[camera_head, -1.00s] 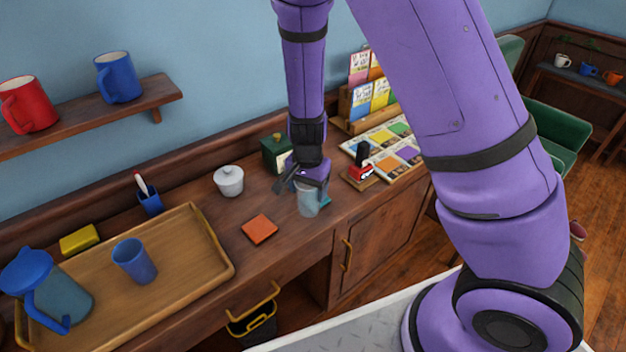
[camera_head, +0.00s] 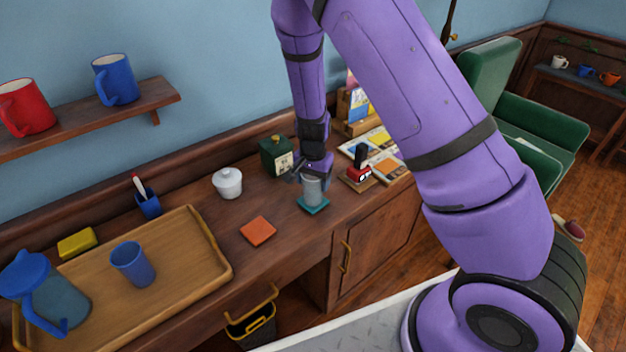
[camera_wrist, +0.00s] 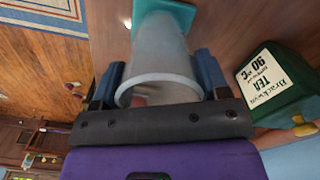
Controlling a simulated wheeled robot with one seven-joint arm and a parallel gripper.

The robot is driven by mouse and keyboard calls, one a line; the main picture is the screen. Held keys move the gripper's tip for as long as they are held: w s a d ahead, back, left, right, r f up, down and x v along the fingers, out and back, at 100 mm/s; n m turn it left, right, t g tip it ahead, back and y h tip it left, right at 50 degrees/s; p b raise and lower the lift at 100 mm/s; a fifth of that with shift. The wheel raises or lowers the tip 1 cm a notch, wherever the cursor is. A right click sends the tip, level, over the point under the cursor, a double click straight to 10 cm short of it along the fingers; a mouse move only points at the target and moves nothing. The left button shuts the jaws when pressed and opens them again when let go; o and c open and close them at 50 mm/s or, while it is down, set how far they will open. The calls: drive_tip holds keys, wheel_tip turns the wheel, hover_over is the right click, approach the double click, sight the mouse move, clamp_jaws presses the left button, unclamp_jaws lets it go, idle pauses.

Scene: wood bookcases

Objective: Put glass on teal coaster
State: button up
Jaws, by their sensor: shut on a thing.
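The glass (camera_head: 312,191) is a clear grey tumbler on the sideboard top. It stands upright over the teal coaster (camera_head: 313,205), whose edges show around its base; I cannot tell whether the base touches it. My gripper (camera_head: 314,172) is shut on the glass near its rim. In the wrist view the glass (camera_wrist: 162,65) lies between the two fingers of my gripper (camera_wrist: 160,85), its open rim towards the camera. The teal coaster (camera_wrist: 183,12) shows beyond its far end.
A green tea tin (camera_head: 275,156) stands close behind and left of my gripper. A red stamp-like object (camera_head: 359,174) stands to the right.

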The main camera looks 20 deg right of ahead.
drive_tip(key=shift+f, duration=0.1)
drive_tip(key=o, duration=1)
wheel_tip(320, 180, up, 13)
drive_tip(key=s+d+r+n+t+y, duration=0.1)
drive_tip(key=s+d+r+n, duration=0.1)
drive_tip(key=s+r, duration=0.55)
drive_tip(key=s+d+r+n+t+y, duration=0.15)
drive_tip(key=s+r, duration=0.25)
drive_tip(key=r, duration=0.7)
drive_tip(key=shift+s+d+r+n+t+h, duration=0.5)
drive_tip(key=shift+s+r+n, duration=0.7)
drive_tip(key=shift+s, duration=1.8)
drive_tip(key=shift+s+d+r+n+t+h, duration=0.55)
drive_tip(key=shift+s+r, duration=1.1)
drive_tip(key=shift+s, duration=1.3)
drive_tip(key=shift+s+d+r+n+t+h, duration=0.25)
drive_tip(key=shift+s+d+r+n, duration=0.7)
drive_tip(key=shift+s, duration=2.05)
